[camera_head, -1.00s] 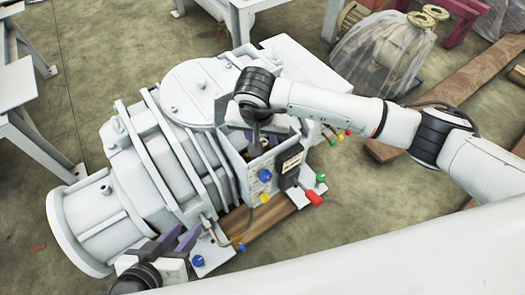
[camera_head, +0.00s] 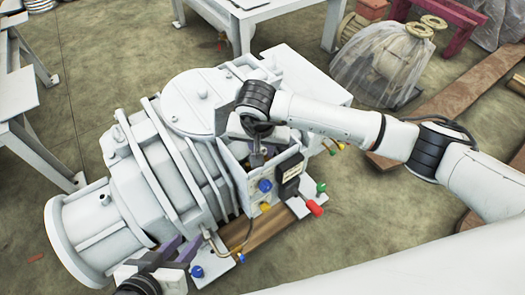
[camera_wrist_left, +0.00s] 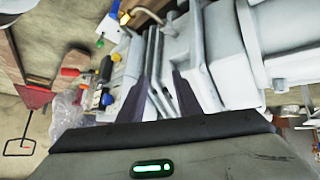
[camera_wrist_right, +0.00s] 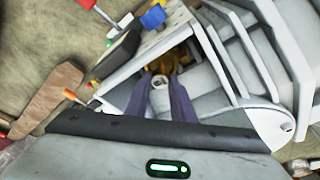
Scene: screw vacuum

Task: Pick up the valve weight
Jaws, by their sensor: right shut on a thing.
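My right gripper (camera_head: 258,158) reaches down into an open-topped box (camera_head: 290,162) on the side of the large white vacuum pump (camera_head: 175,150). In the right wrist view its two purple fingers (camera_wrist_right: 161,100) are closed around a small pale piece with a round end (camera_wrist_right: 159,82), taken as the valve weight. A brass-coloured part (camera_wrist_right: 165,65) shows just behind it, inside the box. The weight's lower portion is hidden by the fingers. My left gripper (camera_head: 180,248) is by the pump's lower front side, with its purple fingers (camera_wrist_left: 165,95) apart and nothing between them.
The box's outside carries a blue knob (camera_head: 265,186) and a black unit (camera_head: 290,180). A red-handled valve (camera_head: 315,208) and a green knob (camera_head: 321,187) stick out nearby. A wooden beam (camera_head: 268,228) lies under the pump. White tables stand behind and left.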

